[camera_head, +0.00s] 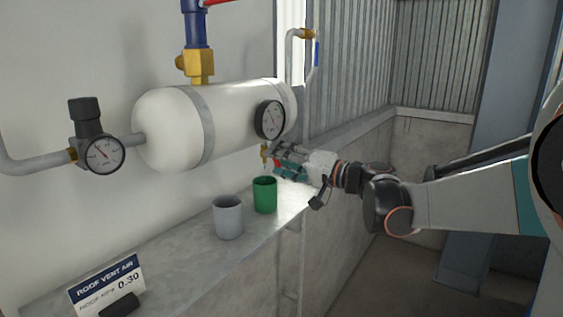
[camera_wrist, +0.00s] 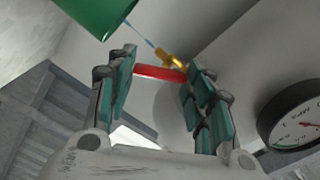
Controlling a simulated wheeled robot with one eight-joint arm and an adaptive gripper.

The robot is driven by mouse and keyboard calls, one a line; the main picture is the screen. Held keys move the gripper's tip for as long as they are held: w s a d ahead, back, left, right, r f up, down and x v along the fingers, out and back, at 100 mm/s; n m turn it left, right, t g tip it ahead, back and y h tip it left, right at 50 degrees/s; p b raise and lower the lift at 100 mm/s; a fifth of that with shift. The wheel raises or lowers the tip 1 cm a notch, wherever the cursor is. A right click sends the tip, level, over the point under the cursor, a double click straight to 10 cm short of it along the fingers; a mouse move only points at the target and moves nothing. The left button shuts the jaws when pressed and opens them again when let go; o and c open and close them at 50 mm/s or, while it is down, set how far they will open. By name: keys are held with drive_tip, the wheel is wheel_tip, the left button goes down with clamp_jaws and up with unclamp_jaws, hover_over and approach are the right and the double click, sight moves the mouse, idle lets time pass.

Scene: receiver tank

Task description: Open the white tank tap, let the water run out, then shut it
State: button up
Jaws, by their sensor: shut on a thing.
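The white tank (camera_head: 165,135) hangs level along the wall. Its small brass tap (camera_head: 264,154) is under the right end; in the wrist view the brass body (camera_wrist: 177,63) has a red handle (camera_wrist: 158,73). My gripper (camera_head: 279,160) is at the tap from the right. In the wrist view, my gripper (camera_wrist: 162,70) has its teal-padded fingers at the two ends of the handle, shut on it. A thin bluish stream of water (camera_wrist: 142,36) runs from the tap towards the green cup (camera_head: 264,196), which stands upright below; part of it also shows in the wrist view (camera_wrist: 95,12).
A grey cup (camera_head: 228,220) stands on the ledge (camera_head: 180,238) left of the green one. A gauge (camera_head: 269,119) sits on the tank close above my gripper, another (camera_head: 104,155) at the left. A sign (camera_head: 106,286) stands at the ledge's near end. Right of the ledge is open.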

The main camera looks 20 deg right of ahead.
idle(0.4)
drive_tip(key=o, duration=1.1)
drive_tip(key=shift+d, duration=0.1)
drive_tip(key=shift+c, duration=0.2)
